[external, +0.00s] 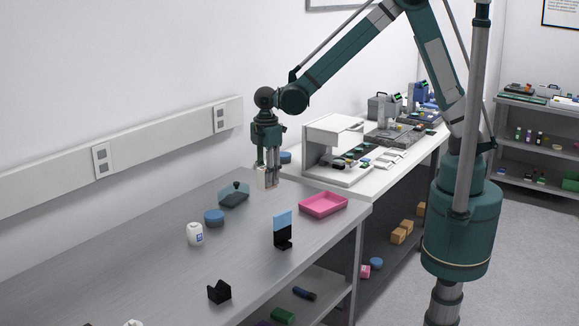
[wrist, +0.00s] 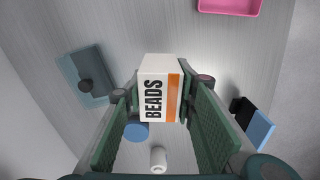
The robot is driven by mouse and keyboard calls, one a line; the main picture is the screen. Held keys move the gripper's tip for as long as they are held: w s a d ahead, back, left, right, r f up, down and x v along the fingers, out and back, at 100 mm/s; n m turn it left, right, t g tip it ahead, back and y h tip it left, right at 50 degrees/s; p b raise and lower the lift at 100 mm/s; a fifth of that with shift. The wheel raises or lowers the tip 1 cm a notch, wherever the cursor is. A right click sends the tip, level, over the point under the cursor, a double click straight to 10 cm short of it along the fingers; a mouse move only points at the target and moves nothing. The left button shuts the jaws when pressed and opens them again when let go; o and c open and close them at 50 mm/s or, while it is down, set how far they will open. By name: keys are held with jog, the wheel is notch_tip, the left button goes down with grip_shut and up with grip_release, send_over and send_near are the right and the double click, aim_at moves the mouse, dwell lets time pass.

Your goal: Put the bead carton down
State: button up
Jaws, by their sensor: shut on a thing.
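The bead carton is a small white box with an orange stripe and the word BEADS on it. In the wrist view the bead carton (wrist: 158,90) sits between the two green fingers of my gripper (wrist: 160,100), which is shut on it. In the external view my gripper (external: 268,172) points down over the far part of the grey bench. The carton (external: 263,178) shows there as a pale block at the fingertips. It appears held above the bench top; the exact gap is hard to tell.

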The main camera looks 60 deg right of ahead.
jog(key=w+d+n, duration=0.2)
jog(key=w+d, duration=1.2)
jog(key=w, duration=0.2)
jog(key=shift+r, duration=0.15)
jog(key=shift+w, duration=0.1)
jog(key=shift+a+f, duration=0.1)
jog(key=shift+f, duration=3.05)
jog(key=shift+f, duration=0.1)
jog(key=shift+f+p, duration=0.3)
jog(key=shift+f, duration=1.45)
jog(key=shift+f, duration=0.2)
jog(key=o, duration=1)
jog(key=shift+c, duration=0.2)
jog(key=shift+r, duration=0.15)
